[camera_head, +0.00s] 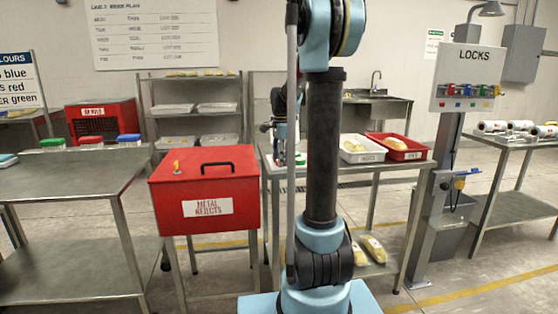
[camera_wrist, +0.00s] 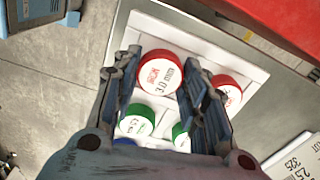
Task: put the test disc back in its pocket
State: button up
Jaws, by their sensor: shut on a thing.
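My gripper (camera_wrist: 160,78) is shut on a red-rimmed test disc (camera_wrist: 160,74) with a white face marked 3.0 mm. A white disc holder (camera_wrist: 129,22) lies below it in the wrist view. In it are two green discs (camera_wrist: 138,121), partly covered by the fingers, and another red disc (camera_wrist: 226,93) beside the right finger. A bit of blue (camera_wrist: 124,141) shows at the lower left. I cannot tell whether the held disc touches the holder. In the head view my arm hides most of the gripper and the holder.
A red metal-rejects box (camera_head: 205,182) with a black handle stands left of my arm. A white tray (camera_head: 362,150) and a red tray (camera_head: 400,149) with packs stand on the table at right. A steel table (camera_head: 70,178) is at far left. A lock board (camera_head: 466,78) stands at right.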

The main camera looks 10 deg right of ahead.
jog(key=shift+s+f, duration=0.2)
jog(key=shift+f, duration=0.05)
jog(key=shift+s, duration=0.25)
jog(key=c, duration=0.3)
jog(key=o, duration=1.4)
jog(key=shift+f, duration=0.15)
jog(key=shift+o, duration=0.2)
jog(key=shift+w+f, duration=0.35)
jog(key=shift+w, duration=0.2)
jog(key=shift+o, duration=0.7)
jog(key=shift+w+f, duration=0.1)
jog(key=shift+w, duration=0.1)
jog(key=shift+s+r, duration=0.25)
jog(key=shift+s, duration=0.1)
jog(key=shift+c, duration=0.8)
jog(key=shift+r, duration=0.15)
